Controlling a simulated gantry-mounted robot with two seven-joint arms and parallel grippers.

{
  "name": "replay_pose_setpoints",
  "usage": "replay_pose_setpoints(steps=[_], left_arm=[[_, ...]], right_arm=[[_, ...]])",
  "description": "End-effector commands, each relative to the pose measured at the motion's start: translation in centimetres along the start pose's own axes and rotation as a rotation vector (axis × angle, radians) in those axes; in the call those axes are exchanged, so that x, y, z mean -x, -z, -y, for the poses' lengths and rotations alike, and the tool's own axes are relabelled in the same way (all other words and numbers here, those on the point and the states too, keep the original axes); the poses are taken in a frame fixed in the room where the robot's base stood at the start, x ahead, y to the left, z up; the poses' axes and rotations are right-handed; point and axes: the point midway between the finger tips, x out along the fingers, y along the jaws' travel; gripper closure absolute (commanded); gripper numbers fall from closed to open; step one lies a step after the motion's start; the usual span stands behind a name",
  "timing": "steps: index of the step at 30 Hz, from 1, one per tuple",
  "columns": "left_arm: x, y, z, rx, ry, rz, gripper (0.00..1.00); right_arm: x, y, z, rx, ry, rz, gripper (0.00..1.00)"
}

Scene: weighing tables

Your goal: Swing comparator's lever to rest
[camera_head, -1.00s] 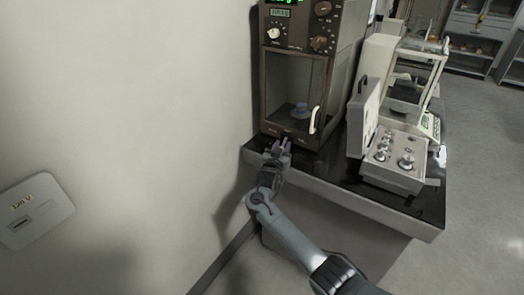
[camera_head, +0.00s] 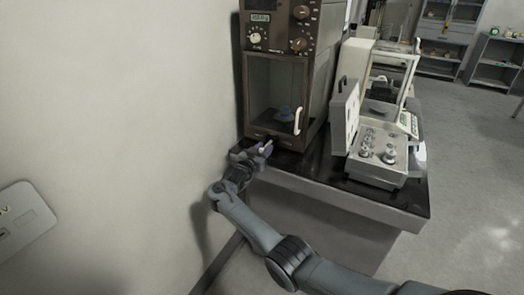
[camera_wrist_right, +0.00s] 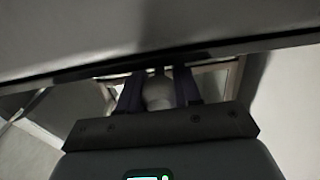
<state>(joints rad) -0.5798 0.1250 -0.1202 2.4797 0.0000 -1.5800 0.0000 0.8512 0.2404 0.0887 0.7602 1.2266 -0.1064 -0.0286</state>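The comparator is the tall brown cabinet (camera_head: 318,95) with a dial panel on top and a closed glass door with a white handle. My right gripper (camera_head: 264,149) is at its lower front edge, just above the table edge. In the right wrist view a pale, rounded knob, apparently the lever's end (camera_wrist_right: 158,92), sits between the two dark purple fingers (camera_wrist_right: 159,90). The fingers lie close against both its sides and seem shut on it. The rest of the lever is hidden. My left gripper is not in view.
The comparator stands on a dark-topped table (camera_head: 330,187) against a bare wall on the left. A grey box with several knobs (camera_head: 377,155) and a pale balance (camera_head: 388,75) stand to the right. Open floor lies further right.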

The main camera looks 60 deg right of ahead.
Motion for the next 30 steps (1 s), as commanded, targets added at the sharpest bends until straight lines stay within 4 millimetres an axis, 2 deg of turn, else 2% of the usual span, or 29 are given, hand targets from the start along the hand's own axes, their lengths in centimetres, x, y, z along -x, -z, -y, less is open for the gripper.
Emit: replay_pose_setpoints(steps=[1, 4, 5, 13, 17, 20, 30], left_arm=[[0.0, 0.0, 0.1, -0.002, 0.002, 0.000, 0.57], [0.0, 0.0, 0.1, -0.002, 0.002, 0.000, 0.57], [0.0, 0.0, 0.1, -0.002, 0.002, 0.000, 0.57], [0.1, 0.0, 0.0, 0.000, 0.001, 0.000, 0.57], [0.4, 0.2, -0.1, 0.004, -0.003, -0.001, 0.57], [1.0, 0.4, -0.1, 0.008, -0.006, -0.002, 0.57], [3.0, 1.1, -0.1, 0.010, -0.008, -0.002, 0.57]], right_arm=[[0.0, 0.2, 0.1, -0.003, 0.001, -0.002, 0.59], [0.0, 0.2, 0.0, -0.002, 0.001, -0.002, 0.44], [0.0, 0.2, 0.0, -0.002, 0.000, -0.002, 0.42], [0.0, 0.1, 0.0, -0.001, 0.000, -0.001, 0.42], [0.7, 0.2, 0.0, -0.001, 0.001, 0.000, 0.42], [1.7, 0.2, 0.1, 0.000, 0.002, 0.000, 0.42], [7.5, 0.3, 0.1, -0.001, 0.003, 0.000, 0.42]])
